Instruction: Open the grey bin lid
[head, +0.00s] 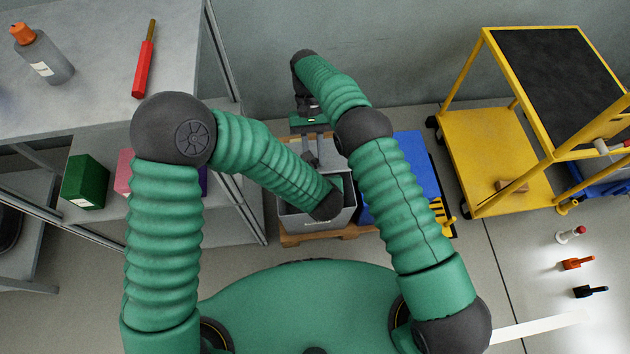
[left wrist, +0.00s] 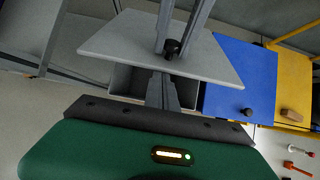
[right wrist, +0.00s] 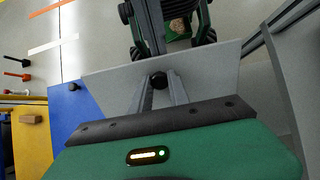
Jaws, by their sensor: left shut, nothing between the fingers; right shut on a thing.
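My right gripper (right wrist: 159,82) is shut on the knob. My left gripper (left wrist: 162,80) is shut and empty near the lid's edge, with fingers together; whether it touches the lid is unclear. In the head view my left forearm hides its fingertips.
A blue bin (head: 405,160) with a black knob (left wrist: 246,112) stands right of the grey one. A yellow cart (head: 500,150) is farther right. A grey shelf (head: 85,110) stands left, holding a bottle (head: 42,55) and boxes. Small tools lie on the floor at the right.

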